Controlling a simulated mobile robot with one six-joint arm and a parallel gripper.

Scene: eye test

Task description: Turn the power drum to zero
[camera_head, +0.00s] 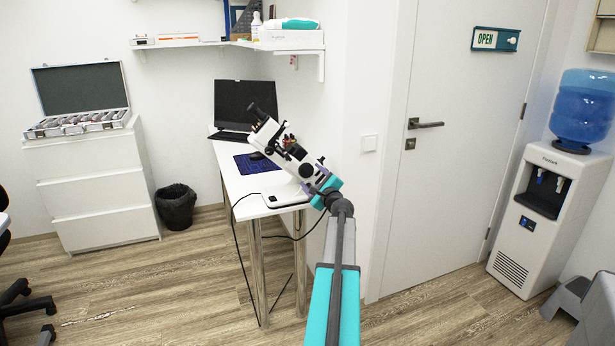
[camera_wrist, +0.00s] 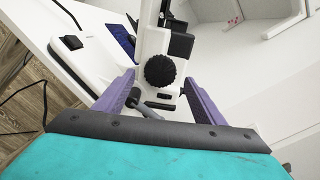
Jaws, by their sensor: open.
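A white and black tabletop instrument with a tilted tube (camera_head: 272,136) stands on the white desk. In the wrist view, its body (camera_wrist: 154,42) carries a round black ribbed knob (camera_wrist: 160,70), which looks like the power drum. No scale or zero mark is readable. My gripper (camera_wrist: 158,78) is open, with one purple finger on each side of the knob in the picture. I cannot tell whether the fingers touch it or how deep it sits between them. A small grey lever (camera_wrist: 148,103) lies below the knob. In the head view my gripper (camera_head: 322,179) is at the instrument's right side.
The white desk (camera_head: 226,157) also bears a laptop (camera_head: 243,105) and a blue mat (camera_head: 252,164). A wall (camera_head: 345,90) stands close to the right of the desk. A black cable (camera_head: 237,245) hangs at the desk's front. The wooden floor (camera_head: 180,280) left of my arm is open.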

